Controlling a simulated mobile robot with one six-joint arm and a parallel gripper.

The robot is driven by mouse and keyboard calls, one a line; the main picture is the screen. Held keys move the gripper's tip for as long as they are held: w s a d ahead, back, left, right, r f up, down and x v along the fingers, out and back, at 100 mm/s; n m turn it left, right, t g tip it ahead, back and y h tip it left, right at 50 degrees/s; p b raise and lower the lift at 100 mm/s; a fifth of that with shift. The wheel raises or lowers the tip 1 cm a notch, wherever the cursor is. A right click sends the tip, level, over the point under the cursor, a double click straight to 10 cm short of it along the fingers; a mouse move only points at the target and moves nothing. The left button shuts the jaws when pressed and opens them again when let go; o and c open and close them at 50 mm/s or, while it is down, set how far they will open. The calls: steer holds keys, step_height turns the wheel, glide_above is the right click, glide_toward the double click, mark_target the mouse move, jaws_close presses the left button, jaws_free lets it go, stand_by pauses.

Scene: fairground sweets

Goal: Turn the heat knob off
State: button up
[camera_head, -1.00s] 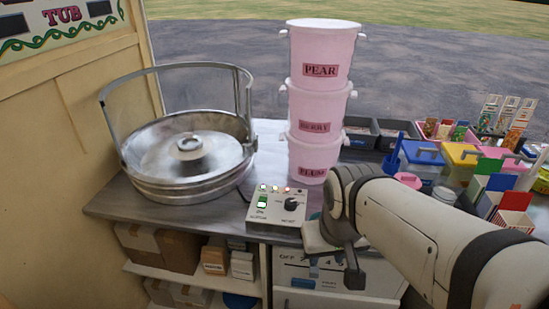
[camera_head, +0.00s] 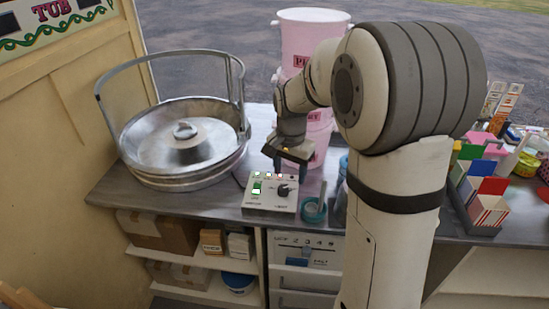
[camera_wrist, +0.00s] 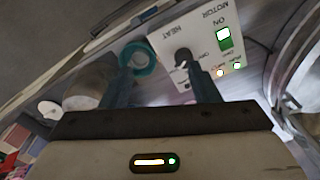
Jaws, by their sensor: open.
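The control box (camera_head: 269,204) sits on the metal counter, right of the candy-floss bowl, with a green switch (camera_head: 257,188) and a black heat knob (camera_head: 283,190). In the wrist view the heat knob (camera_wrist: 183,57) shows next to the HEAT label, beside the tip of one finger; I cannot tell if they touch. My gripper (camera_head: 290,160) points down above the box's back edge. In the wrist view my gripper (camera_wrist: 165,75) is open, its fingers apart with nothing clearly between them. The lit green switch (camera_wrist: 223,37) and small lamps also show there.
A teal tape roll (camera_head: 313,209) lies just right of the box; it also shows in the wrist view (camera_wrist: 139,58). The metal bowl (camera_head: 185,140) with a raised hoop stands left. Stacked pink tubs (camera_head: 310,35) stand behind my arm. Colourful boxes (camera_head: 490,190) fill the right.

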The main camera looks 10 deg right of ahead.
mark_target(283, 187)
steer(key=w+f+m, duration=0.1)
steer(key=w, duration=0.1)
steer(key=w+f+m+p, duration=0.1)
steer(key=w+f, duration=0.1)
steer(key=w+f+m+g, duration=0.1)
steer(key=w, duration=0.2)
steer(key=shift+w+a+f+p, duration=0.1)
steer(key=shift+f+p, duration=0.15)
steer(key=shift+p, duration=0.15)
steer(key=shift+w+f+m, duration=0.15)
steer(key=shift+f+m, duration=0.15)
step_height(283, 187, down, 8)
steer(key=shift+r+p, duration=0.1)
steer(key=shift+p, duration=0.7)
steer(key=c, duration=1)
steer(key=shift+o, duration=0.2)
